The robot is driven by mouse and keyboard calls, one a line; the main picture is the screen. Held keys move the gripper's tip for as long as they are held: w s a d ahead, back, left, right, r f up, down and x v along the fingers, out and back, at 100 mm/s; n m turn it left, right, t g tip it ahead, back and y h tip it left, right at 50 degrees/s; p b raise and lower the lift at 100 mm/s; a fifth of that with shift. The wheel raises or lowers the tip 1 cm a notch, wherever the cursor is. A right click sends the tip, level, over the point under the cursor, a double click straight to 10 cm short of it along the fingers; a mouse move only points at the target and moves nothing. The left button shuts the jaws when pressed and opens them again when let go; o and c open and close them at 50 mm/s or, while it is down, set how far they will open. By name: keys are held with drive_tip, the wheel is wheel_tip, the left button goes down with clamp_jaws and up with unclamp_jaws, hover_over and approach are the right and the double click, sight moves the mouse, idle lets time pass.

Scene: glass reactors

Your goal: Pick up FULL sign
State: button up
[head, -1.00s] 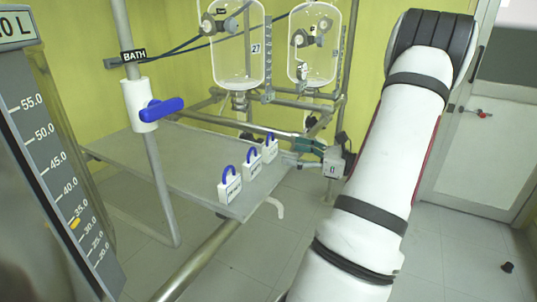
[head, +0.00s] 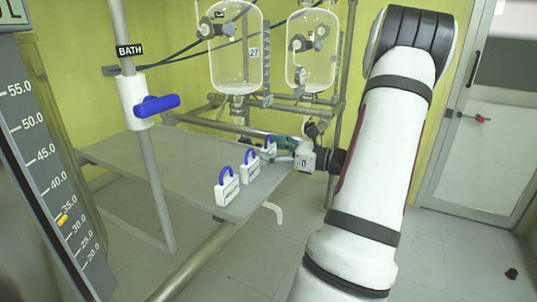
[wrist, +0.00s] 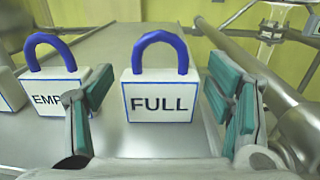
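The FULL sign (wrist: 160,88) is a white block with a blue border, black lettering and a blue loop handle. It stands upright on the grey shelf (wrist: 112,50), in the middle of the wrist view. My gripper (wrist: 164,100) is open, with one green-padded finger on each side of the sign. I cannot tell if either finger touches it. In the head view, my gripper (head: 274,148) is at the shelf's right edge, by the farthest of three white signs, and partly covers that sign (head: 270,147).
The EMPTY sign (wrist: 50,80) stands just left of the FULL sign, close to my left finger. Another sign (head: 228,188) stands at the shelf's near corner. Metal pipes (wrist: 270,70) run along the right. Glass reactors (head: 238,50) hang behind the shelf.

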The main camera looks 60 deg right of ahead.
drive_tip(key=c, duration=0.9)
drive_tip(key=shift+o, duration=0.2)
